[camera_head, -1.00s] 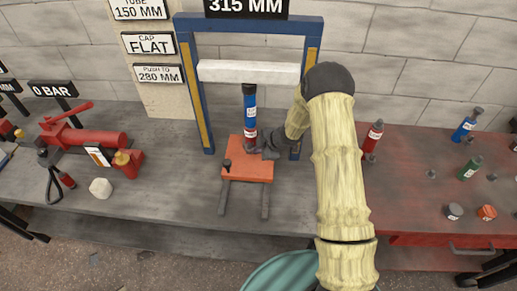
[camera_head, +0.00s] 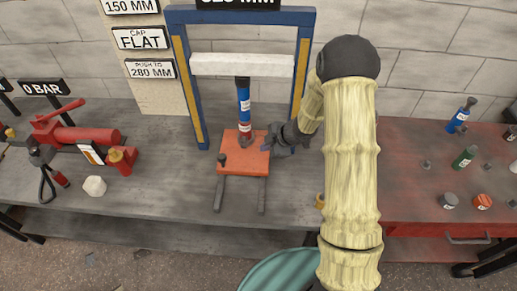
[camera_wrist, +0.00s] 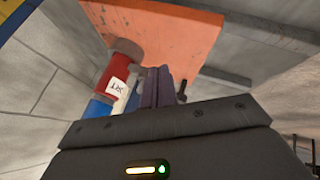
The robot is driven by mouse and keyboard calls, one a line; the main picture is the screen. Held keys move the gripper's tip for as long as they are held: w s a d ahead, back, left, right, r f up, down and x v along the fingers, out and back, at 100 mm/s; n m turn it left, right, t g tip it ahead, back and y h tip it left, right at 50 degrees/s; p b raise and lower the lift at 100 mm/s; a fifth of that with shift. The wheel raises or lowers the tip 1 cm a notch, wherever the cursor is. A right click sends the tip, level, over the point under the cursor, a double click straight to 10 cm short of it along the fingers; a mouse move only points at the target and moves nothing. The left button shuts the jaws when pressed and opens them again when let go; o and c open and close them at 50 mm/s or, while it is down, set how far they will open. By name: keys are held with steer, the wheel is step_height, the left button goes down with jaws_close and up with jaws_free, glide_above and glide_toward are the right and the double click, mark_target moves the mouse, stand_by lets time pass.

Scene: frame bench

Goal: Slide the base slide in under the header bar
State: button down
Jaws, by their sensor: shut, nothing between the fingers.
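The base slide, an orange-red plate (camera_head: 244,160) with a small dark knob at its left, sits on two grey rails between the posts of the blue frame. It also fills the top of the wrist view (camera_wrist: 165,35). The header bar, a pale white beam (camera_head: 242,65), spans the frame above. A blue and red column with a black top (camera_head: 244,100) stands upright on the slide, its top close under or at the bar; contact cannot be told. My gripper (camera_head: 277,139) is shut and empty just right of the column, above the slide's right side. Its dark fingers also show in the wrist view (camera_wrist: 160,88).
The blue frame's posts (camera_head: 186,85) flank the slide. A red pump (camera_head: 75,140) and a white lump (camera_head: 94,186) are on the bench at left. A red bench (camera_head: 425,205) at right holds several bottles and caps. The bench front around the rails is clear.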

steer(key=v, duration=0.3)
steer(key=shift+s+d+r, duration=0.15)
steer(key=shift+d+r, duration=0.05)
steer(key=shift+a, duration=0.1)
steer(key=s+d+r+m+t+h+p, duration=0.1)
steer(key=s+d+r+m+h, duration=0.2)
steer(key=r+m, duration=0.25)
steer(key=s+d+r+m+t+h+p, duration=0.1)
steer(key=s+d+r+m+h+p, duration=0.1)
steer(key=d+r+m, duration=0.3)
steer(key=s+a+r+m+g+p, duration=0.1)
steer(key=s+r+m+g, duration=0.1)
steer(key=s, duration=0.6)
steer(key=s+a+r+m+g, duration=0.2)
steer(key=s+r+m, duration=0.3)
steer(key=s+m, duration=0.2)
steer(key=shift+s+h+p, duration=0.4)
steer(key=shift+s, duration=0.6)
